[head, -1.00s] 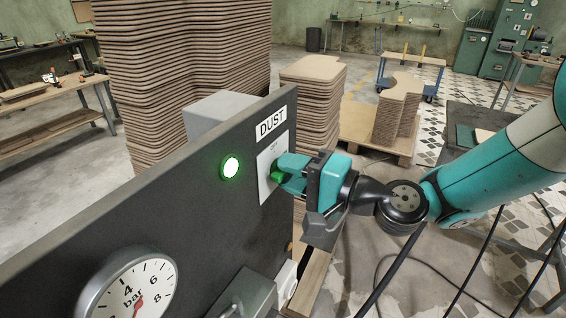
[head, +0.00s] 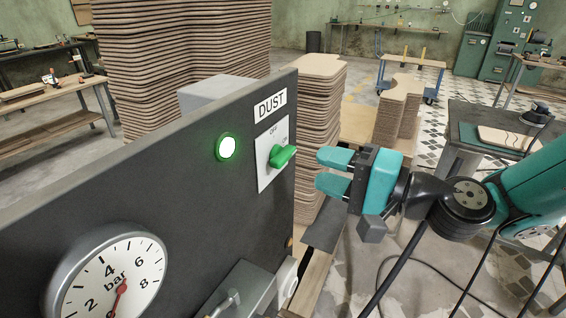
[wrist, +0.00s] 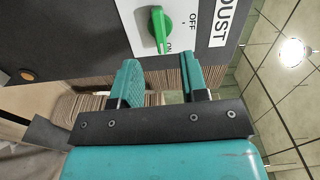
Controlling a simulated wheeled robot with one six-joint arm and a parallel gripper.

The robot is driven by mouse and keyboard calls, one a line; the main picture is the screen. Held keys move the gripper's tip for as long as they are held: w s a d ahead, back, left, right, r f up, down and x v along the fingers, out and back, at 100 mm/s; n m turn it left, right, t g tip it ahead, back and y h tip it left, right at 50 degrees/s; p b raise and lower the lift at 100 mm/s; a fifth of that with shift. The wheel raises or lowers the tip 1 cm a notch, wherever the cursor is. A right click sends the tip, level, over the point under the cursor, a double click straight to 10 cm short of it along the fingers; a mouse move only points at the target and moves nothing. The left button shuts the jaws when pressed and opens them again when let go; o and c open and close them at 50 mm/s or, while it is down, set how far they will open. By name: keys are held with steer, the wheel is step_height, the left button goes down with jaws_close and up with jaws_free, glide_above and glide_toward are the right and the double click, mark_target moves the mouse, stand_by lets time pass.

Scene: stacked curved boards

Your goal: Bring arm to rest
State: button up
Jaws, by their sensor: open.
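My gripper (head: 334,172) is open and empty, in the air to the right of the dark control panel (head: 130,170). Its teal fingers point at the panel, apart from it. The green rotary switch (head: 283,156) sits on a white plate below the DUST label (head: 270,105). In the wrist view the switch (wrist: 160,30) shows beyond the fingertips (wrist: 163,72), with its handle toward the ON mark. A round lamp (head: 228,147) on the panel glows green.
A pressure gauge (head: 108,281) and a grey box (head: 243,292) are on the panel's lower front. Tall stacks of curved boards (head: 185,45) stand behind it. A workbench (head: 462,118) stands at the right, behind my arm. Dark cables hang below my arm.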

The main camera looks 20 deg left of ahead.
steer(key=shift+d, duration=0.25)
steer(key=s+d+n+h, duration=0.2)
steer(key=s+d+h, duration=0.2)
steer(key=d, duration=0.4)
steer(key=s+d+n+g+h, duration=0.1)
steer(key=s+d+n+h, duration=0.1)
steer(key=s+d+h, duration=0.3)
steer(key=s+d+n+h, duration=0.3)
steer(key=s+d, duration=0.3)
steer(key=d, duration=0.5)
steer(key=shift+d+g+h, duration=0.3)
steer(key=shift+d+h, duration=0.05)
steer(key=shift+h, duration=0.55)
steer(key=shift+r, duration=0.1)
